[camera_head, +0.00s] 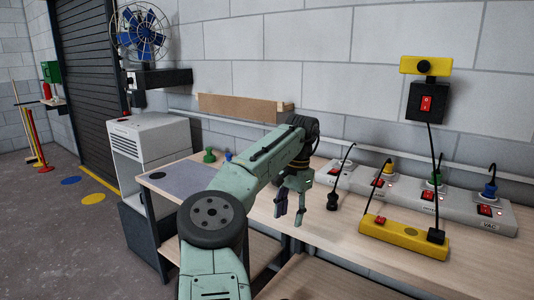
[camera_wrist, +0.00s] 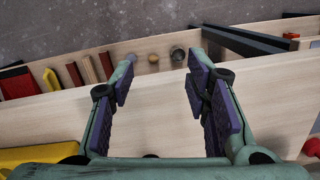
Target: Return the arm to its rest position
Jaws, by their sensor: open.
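My gripper (camera_head: 290,214) hangs at the end of my green arm, over the wooden workbench (camera_head: 325,232) in the head view. In the wrist view my gripper (camera_wrist: 158,85) shows two purple-padded fingers spread wide apart. Nothing is between the fingers; bare bench wood shows behind them. A black plug (camera_head: 332,199) on a cable is just right of the gripper in the head view and appears apart from it.
A yellow power strip (camera_head: 403,236) and a long grey strip (camera_head: 455,207) with coloured plugs lie on the right. A grey mat (camera_head: 187,177) and green knob (camera_head: 209,156) are at left. The wrist view shows a lower shelf (camera_wrist: 150,50) with several small items.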

